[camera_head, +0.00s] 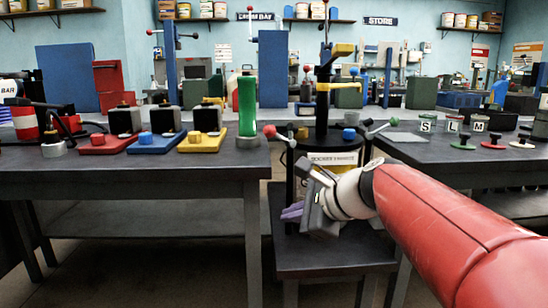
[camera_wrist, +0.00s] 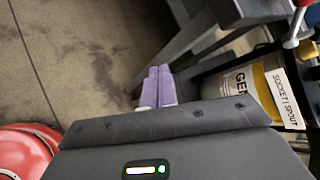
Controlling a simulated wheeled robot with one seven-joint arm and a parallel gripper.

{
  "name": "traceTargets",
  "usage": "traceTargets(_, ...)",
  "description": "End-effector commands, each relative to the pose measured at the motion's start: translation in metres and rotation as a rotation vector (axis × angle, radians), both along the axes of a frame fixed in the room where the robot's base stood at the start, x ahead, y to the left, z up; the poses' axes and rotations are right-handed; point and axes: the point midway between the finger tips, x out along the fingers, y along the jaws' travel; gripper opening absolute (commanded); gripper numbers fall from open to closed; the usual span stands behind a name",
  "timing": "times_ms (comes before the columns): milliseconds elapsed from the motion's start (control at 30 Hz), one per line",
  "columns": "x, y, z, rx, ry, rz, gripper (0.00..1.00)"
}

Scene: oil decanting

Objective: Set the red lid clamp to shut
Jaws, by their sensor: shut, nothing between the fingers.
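A drum (camera_head: 345,160) with a yellow and white label stands on a low stand in the head view. A red-knobbed lever (camera_head: 270,131) sticks out to the left at its lid; I take it for the red lid clamp. In the wrist view a red knob (camera_wrist: 302,3) shows at the top right corner, cut by the edge. My gripper (camera_head: 291,212) is in front of the drum, below lid height, with its purple fingers together and empty. The fingers also show in the wrist view (camera_wrist: 158,86), apart from the knob. My wrist hides part of the drum's front.
Green (camera_head: 394,121) and blue (camera_head: 349,133) knobs also sit around the lid. A yellow-handled column rises behind it. The left bench (camera_head: 150,178) holds a green cylinder (camera_head: 247,105) and coloured bases with black blocks. The right bench holds S, L, M jars. Floor at left is clear.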

Motion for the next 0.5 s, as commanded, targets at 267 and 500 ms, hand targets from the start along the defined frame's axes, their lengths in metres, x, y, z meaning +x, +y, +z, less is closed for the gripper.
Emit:
traceTargets(267, 0.125, -0.033, 0.061, 0.932, 0.273, -0.324, 0.0)
traceTargets(500, 0.152, -0.044, 0.08, 1.152, 0.351, -0.355, 0.0)
